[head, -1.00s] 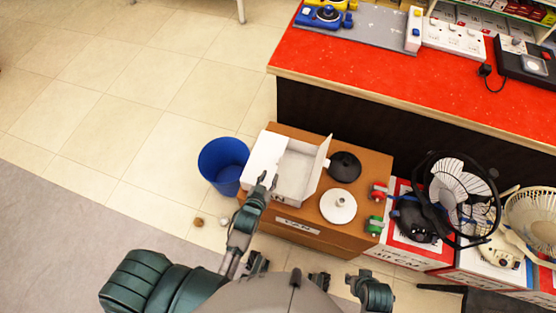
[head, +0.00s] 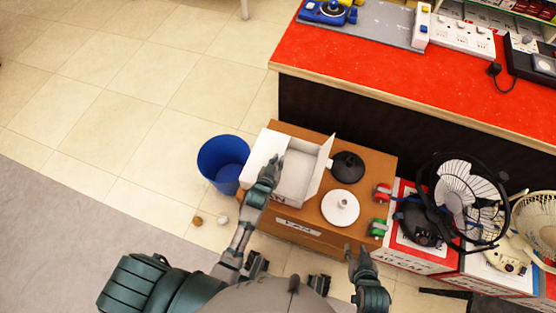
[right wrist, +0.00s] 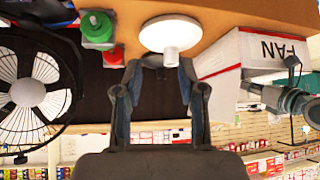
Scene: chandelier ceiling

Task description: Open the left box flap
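A white box (head: 298,174) stands open on a brown carton. Its left flap (head: 262,150) leans outward at the left side, and its right flap (head: 321,165) stands up. My left gripper (head: 272,165) is over the left flap's edge near the box's front corner; contact and finger gap are unclear. In the right wrist view the box shows its printed side (right wrist: 275,50), with my left gripper (right wrist: 292,64) beside it. My right gripper (head: 358,254) is low, in front of the carton, away from the box. Its fingers (right wrist: 160,72) are apart and empty.
The brown carton (head: 290,228) also bears a white round base (head: 340,208) and a black round base (head: 347,166). A blue bin (head: 223,163) stands left of it. Fans (head: 462,200) on boxes stand at right. A red counter (head: 420,85) lies behind.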

